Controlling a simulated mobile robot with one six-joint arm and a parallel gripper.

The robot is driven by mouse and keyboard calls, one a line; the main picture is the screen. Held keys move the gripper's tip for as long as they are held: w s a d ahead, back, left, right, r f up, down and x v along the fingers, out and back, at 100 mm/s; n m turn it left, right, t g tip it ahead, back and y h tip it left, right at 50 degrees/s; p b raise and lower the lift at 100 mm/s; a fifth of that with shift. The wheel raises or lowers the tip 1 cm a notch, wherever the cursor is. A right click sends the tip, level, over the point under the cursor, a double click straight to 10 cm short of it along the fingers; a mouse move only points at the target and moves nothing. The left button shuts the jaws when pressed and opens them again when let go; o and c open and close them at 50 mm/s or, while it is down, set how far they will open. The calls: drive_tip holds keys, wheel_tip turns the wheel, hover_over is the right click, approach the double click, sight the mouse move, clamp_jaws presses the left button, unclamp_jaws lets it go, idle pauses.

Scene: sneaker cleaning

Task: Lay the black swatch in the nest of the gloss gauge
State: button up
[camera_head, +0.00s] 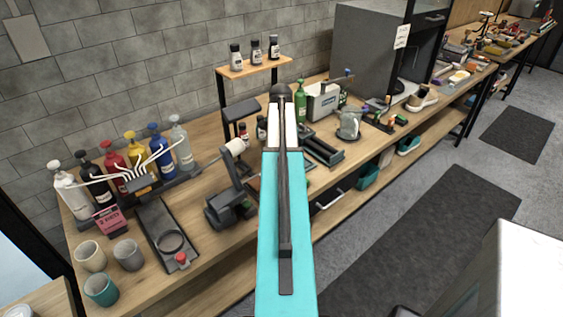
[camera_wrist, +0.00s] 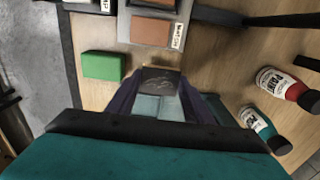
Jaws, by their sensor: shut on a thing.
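My gripper (camera_wrist: 159,86) shows in the wrist view, with its two dark fingers on either side of a small, dark, mottled piece. This piece looks like the black swatch (camera_wrist: 160,78), and the fingers are shut on it. The swatch is above or near the wooden bench top; I cannot tell whether it touches anything. In the head view my turquoise arm hides the gripper and the swatch. I cannot pick out the gloss gauge or its nest with certainty in either view.
In the wrist view a brown swatch (camera_wrist: 152,32) lies in a grey labelled holder ahead, with a green block (camera_wrist: 103,66) to its left. Paint bottles, red (camera_wrist: 285,84) and green (camera_wrist: 258,124), lie at the right. Cups (camera_head: 128,254) stand on the bench's left end.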

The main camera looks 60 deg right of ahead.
drive_tip(key=shift+s+f+p, duration=0.1)
drive_tip(key=shift+f+p, duration=0.3)
drive_tip(key=shift+f, duration=1.2)
drive_tip(key=shift+f, duration=0.1)
drive_tip(key=o, duration=1)
drive_tip(key=shift+r, duration=0.2)
drive_tip(key=shift+r+b, duration=1.1)
drive_tip(key=shift+r, duration=4.8)
